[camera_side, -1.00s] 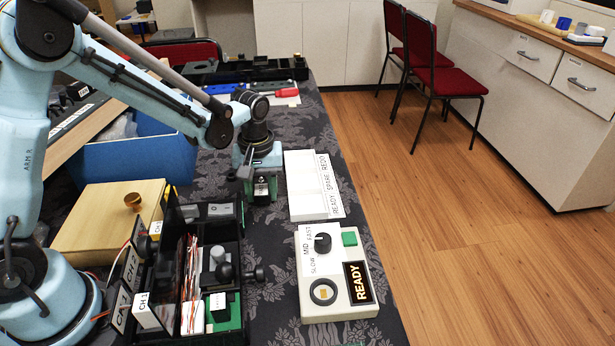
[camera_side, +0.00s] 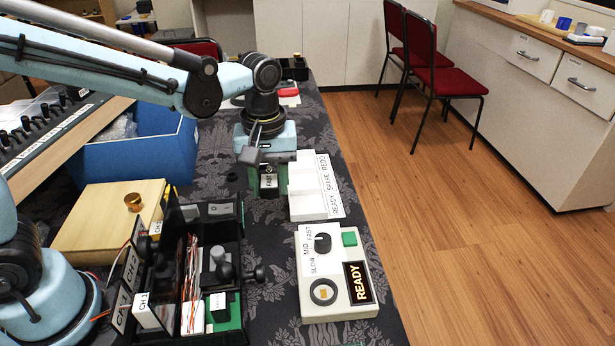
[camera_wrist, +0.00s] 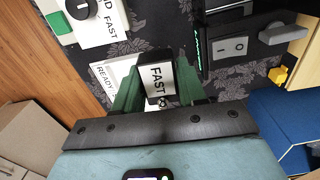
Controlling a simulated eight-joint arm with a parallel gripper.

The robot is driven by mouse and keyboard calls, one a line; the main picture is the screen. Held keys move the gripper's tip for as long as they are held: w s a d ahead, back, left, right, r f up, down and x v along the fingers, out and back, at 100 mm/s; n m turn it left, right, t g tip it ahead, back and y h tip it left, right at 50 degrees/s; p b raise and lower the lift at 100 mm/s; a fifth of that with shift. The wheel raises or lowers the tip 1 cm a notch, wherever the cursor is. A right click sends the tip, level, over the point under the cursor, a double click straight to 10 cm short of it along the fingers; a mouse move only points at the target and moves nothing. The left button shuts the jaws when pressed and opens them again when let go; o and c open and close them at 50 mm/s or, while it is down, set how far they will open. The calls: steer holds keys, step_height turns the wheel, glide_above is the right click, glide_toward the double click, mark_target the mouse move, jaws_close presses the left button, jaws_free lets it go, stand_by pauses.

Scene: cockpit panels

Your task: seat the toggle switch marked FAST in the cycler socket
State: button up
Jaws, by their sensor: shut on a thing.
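My gripper (camera_side: 268,186) is shut on a dark block with a white label reading FAST (camera_side: 268,181). In the wrist view the FAST block (camera_wrist: 157,84) sits between the green fingers. In the side view it is just left of the white stepped tray. A white control box (camera_side: 338,275) stands nearer the camera, with a black knob (camera_side: 323,243) marked SLOW, MID, FAST, a green button (camera_side: 349,238), a lit READY display (camera_side: 359,283) and a dark ring with a yellow centre (camera_side: 323,291). I cannot tell which opening is the cycler socket.
The white stepped tray (camera_side: 308,205) is marked READY, SPARE, REDO. A black bin of parts (camera_side: 203,262) lies at front left, beside a wooden box (camera_side: 105,222) with a brass knob. A blue bin (camera_side: 140,165) stands behind. The table's right edge is close to the tray and control box.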

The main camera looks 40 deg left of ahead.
steer(key=s+d+m, duration=0.3)
steer(key=d, duration=0.5)
steer(key=s+d+m, duration=0.3)
steer(key=s+d, duration=0.1)
steer(key=d, duration=0.5)
steer(key=shift+w+f, duration=0.1)
steer(key=shift+f, duration=2.05)
steer(key=shift+f, duration=0.55)
steer(key=o, duration=1.6)
steer(key=shift+o, duration=0.2)
step_height(320, 180, up, 7)
stand_by(0.3)
